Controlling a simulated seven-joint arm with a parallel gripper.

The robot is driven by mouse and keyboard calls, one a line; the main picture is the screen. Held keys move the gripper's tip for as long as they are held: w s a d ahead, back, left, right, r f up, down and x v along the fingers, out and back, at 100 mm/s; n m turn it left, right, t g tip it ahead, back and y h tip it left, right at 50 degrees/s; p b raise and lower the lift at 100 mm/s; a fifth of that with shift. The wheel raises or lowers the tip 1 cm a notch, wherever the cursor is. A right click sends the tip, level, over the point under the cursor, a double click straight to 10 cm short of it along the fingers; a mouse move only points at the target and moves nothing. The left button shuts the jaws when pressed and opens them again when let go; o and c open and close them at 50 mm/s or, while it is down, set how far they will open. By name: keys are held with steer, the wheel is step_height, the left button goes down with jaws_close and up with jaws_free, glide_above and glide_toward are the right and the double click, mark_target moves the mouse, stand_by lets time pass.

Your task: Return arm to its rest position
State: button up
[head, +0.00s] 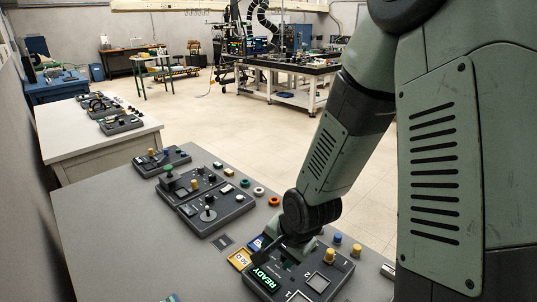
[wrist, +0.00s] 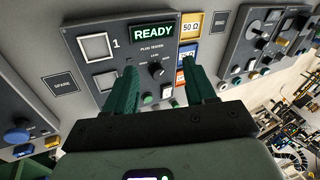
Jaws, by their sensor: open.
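My gripper (head: 287,248) is low over the near end of the grey table in the head view, at the lower end of my green arm. In the wrist view its two dark green fingers (wrist: 163,78) are apart with nothing held between them. Beyond the fingertips is the plug tester box (wrist: 128,58), with a lit READY display (wrist: 153,33), a dark knob and pale square sockets. The tester also shows in the head view (head: 335,284), partly hidden by my gripper. I cannot tell whether the fingers touch it.
A yellow 50 Ω block (head: 241,259) and a blue block stand beside the tester. Several coloured coils (head: 274,201) and dark control boxes (head: 216,213) lie farther along the table (head: 95,215). Yellow and blue knobs (head: 356,250) stand right of my gripper. The table's left part is mostly clear.

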steer(key=s+d+r+n+t+h, duration=0.15)
steer(key=d+r, duration=0.25)
steer(key=r, duration=0.5)
steer(key=s+d+r+n+h, duration=0.2)
steer(key=s+d+r+n, duration=0.1)
steer(key=r, duration=0.6)
steer(key=s+d+r+n, duration=0.2)
steer(key=s+r, duration=0.7)
steer(key=s, duration=0.2)
steer(key=shift+s+n+y, duration=0.3)
steer(key=shift+n+y, duration=0.05)
steer(key=shift+t, duration=0.25)
